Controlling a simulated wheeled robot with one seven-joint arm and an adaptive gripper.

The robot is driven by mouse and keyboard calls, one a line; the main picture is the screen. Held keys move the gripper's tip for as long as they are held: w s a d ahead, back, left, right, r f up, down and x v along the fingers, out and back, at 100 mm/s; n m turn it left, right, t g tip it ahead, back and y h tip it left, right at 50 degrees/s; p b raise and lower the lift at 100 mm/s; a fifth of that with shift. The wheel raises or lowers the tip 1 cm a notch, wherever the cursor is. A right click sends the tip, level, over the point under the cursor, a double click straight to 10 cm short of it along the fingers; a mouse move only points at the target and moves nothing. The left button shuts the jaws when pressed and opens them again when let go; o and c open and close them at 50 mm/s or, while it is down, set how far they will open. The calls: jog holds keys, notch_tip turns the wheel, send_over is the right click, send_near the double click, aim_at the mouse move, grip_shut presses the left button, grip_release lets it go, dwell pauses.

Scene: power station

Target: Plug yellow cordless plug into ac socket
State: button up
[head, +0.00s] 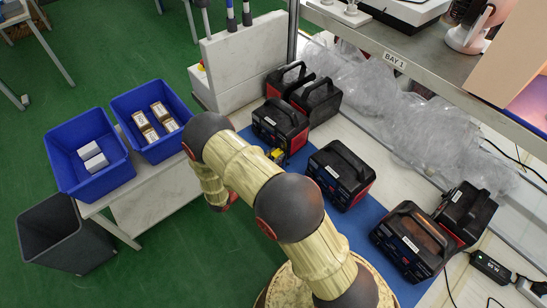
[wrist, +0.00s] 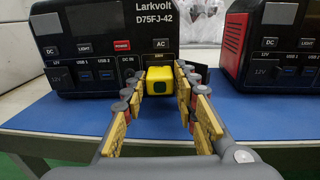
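In the head view the plug (head: 278,156) shows by the front of that station (head: 280,124); my arm hides most of the gripper.
A second power station (wrist: 270,50) with red sides stands to the right, with a gap between. Several more stations, including one (head: 341,174), line the blue mat (head: 361,222). Blue bins (head: 62,178) stand left. A shelf (head: 400,48) overhangs the back.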

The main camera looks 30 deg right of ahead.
jog(key=o, duration=0.3)
jog(key=shift+o, duration=0.2)
jog(key=v, duration=1.2)
jog(key=shift+f, duration=0.1)
